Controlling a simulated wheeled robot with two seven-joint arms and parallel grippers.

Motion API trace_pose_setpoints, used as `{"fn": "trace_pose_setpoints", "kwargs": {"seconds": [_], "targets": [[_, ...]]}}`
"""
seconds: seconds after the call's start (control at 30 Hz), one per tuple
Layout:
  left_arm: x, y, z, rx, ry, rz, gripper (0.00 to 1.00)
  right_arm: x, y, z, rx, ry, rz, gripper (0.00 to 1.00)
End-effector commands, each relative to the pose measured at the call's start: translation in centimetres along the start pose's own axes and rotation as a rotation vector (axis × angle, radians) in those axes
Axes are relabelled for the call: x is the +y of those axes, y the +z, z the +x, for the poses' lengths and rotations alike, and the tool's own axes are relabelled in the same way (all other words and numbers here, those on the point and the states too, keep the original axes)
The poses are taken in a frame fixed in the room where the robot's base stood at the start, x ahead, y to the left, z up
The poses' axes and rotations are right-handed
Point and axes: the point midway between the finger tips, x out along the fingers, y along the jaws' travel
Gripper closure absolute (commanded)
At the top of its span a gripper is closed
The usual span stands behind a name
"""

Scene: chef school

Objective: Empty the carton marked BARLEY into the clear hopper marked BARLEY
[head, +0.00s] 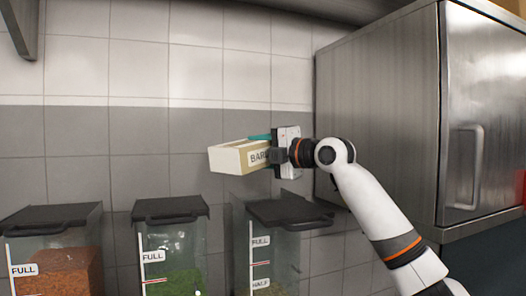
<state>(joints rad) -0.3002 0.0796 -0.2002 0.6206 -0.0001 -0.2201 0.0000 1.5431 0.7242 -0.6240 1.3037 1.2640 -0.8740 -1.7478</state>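The cream carton (235,158) has a label reading "BAR", its remainder hidden by my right gripper (277,154). That gripper is shut on the carton's right end. The carton is held in the air, tipped slightly, above and a little left of the rightmost clear hopper (268,252). That hopper has FULL and HALF marks and a dark lid (288,213). No BARLEY name shows on any hopper in the frame; their lower parts are cut off. My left gripper is not in view.
A clear hopper with green contents (172,252) stands in the middle, and one with orange-brown contents (55,262) at the left, both dark-lidded. A steel cabinet (400,120) stands close at the right. Tiled wall lies behind; space above the left hoppers is free.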

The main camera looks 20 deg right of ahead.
Motion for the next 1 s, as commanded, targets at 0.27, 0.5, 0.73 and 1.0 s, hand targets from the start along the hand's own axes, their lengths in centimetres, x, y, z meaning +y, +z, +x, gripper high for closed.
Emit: {"fn": "trace_pose_setpoints", "kwargs": {"seconds": [0.27,0.5,0.73,1.0], "targets": [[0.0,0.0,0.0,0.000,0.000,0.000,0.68,0.2,-1.0,1.8,-0.001,-0.006,0.060,0.90],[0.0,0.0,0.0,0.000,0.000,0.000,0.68,0.5,-1.8,2.7,-0.001,-0.005,0.170,0.90],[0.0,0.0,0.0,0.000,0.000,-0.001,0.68,0.6,-2.2,2.6,0.000,-0.004,0.316,0.90],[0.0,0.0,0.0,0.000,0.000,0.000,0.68,0.7,-2.2,2.6,0.000,-0.003,0.328,0.90]]}}
